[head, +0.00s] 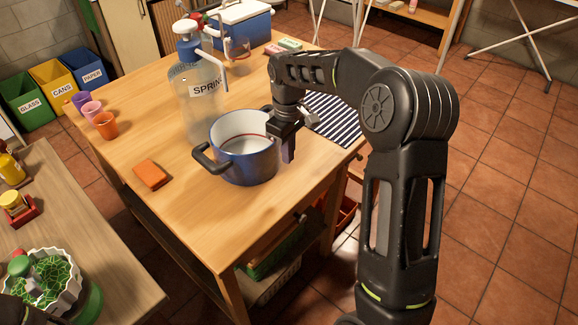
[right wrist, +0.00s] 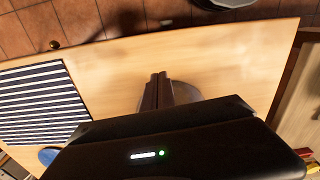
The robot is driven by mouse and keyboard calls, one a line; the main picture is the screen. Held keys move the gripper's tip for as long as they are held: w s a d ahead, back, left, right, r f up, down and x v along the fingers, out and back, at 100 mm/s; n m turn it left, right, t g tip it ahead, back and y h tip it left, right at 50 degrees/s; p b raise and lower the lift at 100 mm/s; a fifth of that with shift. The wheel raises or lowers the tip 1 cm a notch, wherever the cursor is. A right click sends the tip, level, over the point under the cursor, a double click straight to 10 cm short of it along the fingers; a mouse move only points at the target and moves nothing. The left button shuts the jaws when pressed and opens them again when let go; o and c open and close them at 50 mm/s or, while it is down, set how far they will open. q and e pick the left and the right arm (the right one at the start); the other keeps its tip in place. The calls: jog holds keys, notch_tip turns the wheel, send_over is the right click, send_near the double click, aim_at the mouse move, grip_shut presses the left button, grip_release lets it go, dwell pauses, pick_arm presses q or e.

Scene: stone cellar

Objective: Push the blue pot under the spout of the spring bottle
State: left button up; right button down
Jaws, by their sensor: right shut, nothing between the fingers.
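The blue pot (head: 245,168), with dark handles and a pale inside, stands upright on the wooden table in the head view. The clear spring bottle (head: 196,104) with a blue cap stands just behind and left of it. Its white spout (head: 224,72) points down on the right, its tip appearing above and behind the pot's far rim. My right gripper (head: 288,154) is shut and empty, fingers down, close by the pot's right side; I cannot tell if they touch. Its fingers (right wrist: 158,91) also show in the right wrist view.
An orange sponge (head: 151,174) lies left of the pot, and several cups (head: 104,125) stand at the table's left edge. A striped mat (head: 334,118) lies to the right, partly behind my arm. A blue cooler (head: 240,24) stands at the back. The table's front is clear.

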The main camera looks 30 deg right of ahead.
jog(key=shift+s+d+r, duration=0.1)
jog(key=shift+r, duration=1)
jog(key=shift+s+d+r, duration=0.1)
jog(key=shift+r, duration=0.95)
